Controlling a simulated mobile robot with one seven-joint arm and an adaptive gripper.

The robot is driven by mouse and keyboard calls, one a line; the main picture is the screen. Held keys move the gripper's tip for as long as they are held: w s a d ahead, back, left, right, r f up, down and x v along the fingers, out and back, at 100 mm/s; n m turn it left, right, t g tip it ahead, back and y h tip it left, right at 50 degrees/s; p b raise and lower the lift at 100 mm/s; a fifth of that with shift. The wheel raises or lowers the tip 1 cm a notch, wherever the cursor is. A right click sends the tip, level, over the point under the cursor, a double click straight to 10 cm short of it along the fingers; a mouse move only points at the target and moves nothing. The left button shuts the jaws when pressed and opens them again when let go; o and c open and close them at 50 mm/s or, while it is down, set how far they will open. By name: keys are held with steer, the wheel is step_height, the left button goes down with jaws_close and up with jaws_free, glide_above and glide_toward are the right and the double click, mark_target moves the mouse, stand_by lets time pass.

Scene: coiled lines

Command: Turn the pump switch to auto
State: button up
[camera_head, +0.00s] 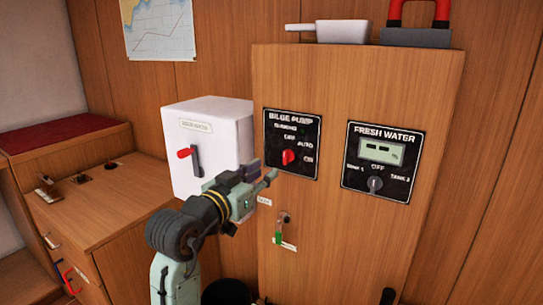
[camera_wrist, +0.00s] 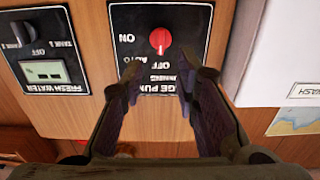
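The black bilge pump panel (camera_head: 276,165) is on the front of the wooden cabinet, with a red switch knob (camera_head: 288,157) and OFF, AUTO and ON labels. My gripper (camera_head: 268,178) is just left of and below the knob in the head view. In the wrist view, which shows the panel upside down, my gripper (camera_wrist: 161,74) is open with its two fingers apart and nothing between them. The red knob (camera_wrist: 160,40) shows beyond the fingertips, roughly centred. The fingers partly cover the panel's lettering.
The fresh water panel (camera_head: 360,180) with its grey knob is right of the bilge panel. A white box (camera_head: 225,150) with a red-tipped lever stands out to the left. A key with a green tag (camera_head: 279,236) hangs below. Items lie on the cabinet top.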

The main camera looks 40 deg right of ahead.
mark_target(284, 157)
steer(key=p+x, duration=0.2)
steer(key=x, duration=0.7)
steer(key=shift+w+d, duration=0.1)
jaws_close()
